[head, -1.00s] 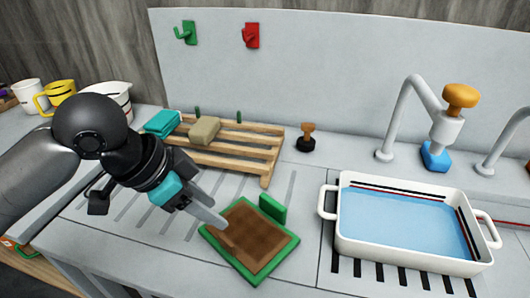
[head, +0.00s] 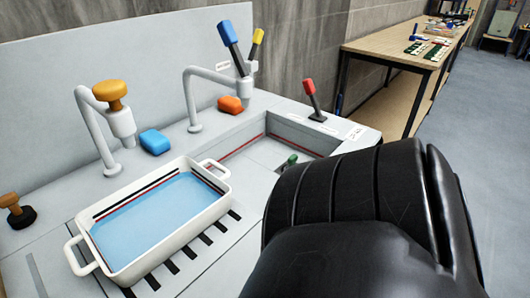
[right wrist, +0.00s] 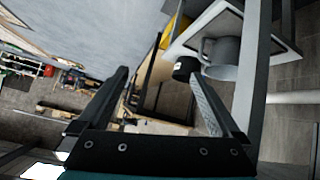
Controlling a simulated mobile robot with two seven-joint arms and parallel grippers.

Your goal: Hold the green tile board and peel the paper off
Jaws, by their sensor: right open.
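The green tile board and its brown paper are out of view in the current frames. My left gripper is out of view too. My right gripper (right wrist: 154,72) shows in the right wrist view with its two fingers spread apart. Nothing is between the fingers; floor and distant furniture show behind them. A large black part of my own arm fills the lower right of the head view and hides the counter behind it.
A white tub (head: 215,205) of blue water stands on the counter, left of my arm. Behind it are a tap with an orange knob (head: 110,95), a blue block (head: 154,141) and an orange block (head: 231,104). A sink recess (head: 268,153) lies right. A wooden workbench (head: 395,48) stands farther back.

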